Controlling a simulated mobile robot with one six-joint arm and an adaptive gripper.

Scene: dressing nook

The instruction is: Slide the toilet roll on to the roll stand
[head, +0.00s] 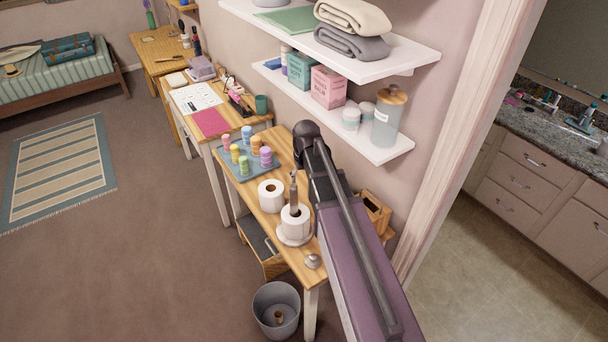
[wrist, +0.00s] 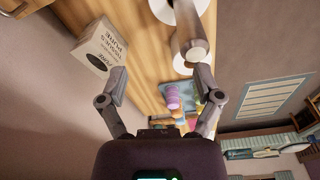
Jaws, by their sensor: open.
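One white toilet roll (head: 294,224) sits low around the upright post (head: 294,190) of the roll stand, whose round pale base (head: 282,240) shows beneath it. A second white roll (head: 270,196) stands upright on the wooden table just behind, apart from the stand. In the wrist view the brownish post (wrist: 190,42) points towards the camera at upper right, with white roll surface around its foot. My gripper (wrist: 161,90) is open and empty, its fingers wide apart, with the post beyond the right finger.
A tissue box (wrist: 100,47) stands on the table (head: 291,259), partly behind my arm in the head view. A blue tray (head: 235,173) holds several coloured bottles. A small metal object (head: 312,261) lies near the front edge. Shelves (head: 360,141) hang above; a bin (head: 276,312) stands below.

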